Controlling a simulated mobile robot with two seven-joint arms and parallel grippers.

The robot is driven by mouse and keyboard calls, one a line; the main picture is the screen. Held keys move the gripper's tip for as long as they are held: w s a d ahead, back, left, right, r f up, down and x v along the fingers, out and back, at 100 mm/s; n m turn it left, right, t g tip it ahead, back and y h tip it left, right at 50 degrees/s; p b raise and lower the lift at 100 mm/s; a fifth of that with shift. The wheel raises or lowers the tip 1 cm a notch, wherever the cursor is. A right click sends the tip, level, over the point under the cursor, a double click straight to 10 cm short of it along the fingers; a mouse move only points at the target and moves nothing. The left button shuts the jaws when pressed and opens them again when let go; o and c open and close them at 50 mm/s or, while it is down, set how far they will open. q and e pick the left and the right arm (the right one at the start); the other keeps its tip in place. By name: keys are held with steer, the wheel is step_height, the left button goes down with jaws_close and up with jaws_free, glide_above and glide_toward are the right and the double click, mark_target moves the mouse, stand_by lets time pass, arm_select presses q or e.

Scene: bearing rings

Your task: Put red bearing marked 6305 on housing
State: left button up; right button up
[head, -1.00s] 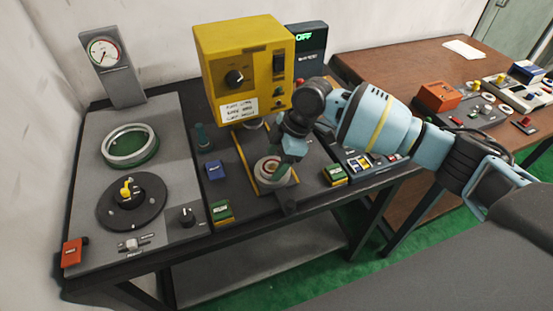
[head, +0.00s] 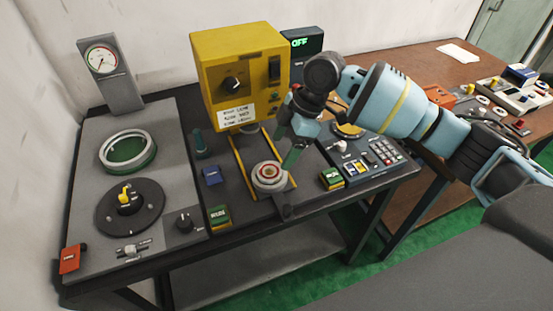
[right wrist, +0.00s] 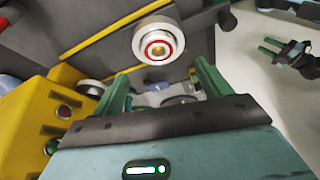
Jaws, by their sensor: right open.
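A red-ringed bearing (head: 268,172) sits in the round, pale housing (head: 268,184) on the slide below the yellow press; it looks level. The right wrist view shows the red ring (right wrist: 158,49) around a brass-coloured centre, inside the housing (right wrist: 172,29). The 6305 marking is too small to read. My right gripper (head: 293,158) is open and empty, just beyond and to the right of the housing, apart from it. Its green fingers (right wrist: 160,84) stand wide apart. My left gripper (right wrist: 270,50) shows at the right of the right wrist view, with its fingers apart.
The yellow press (head: 240,75) stands directly behind the housing. A panel with a gauge (head: 103,58) is at left. A brown table (head: 425,70) stands behind at right.

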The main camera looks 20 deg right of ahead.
steer(key=shift+v, duration=2.65)
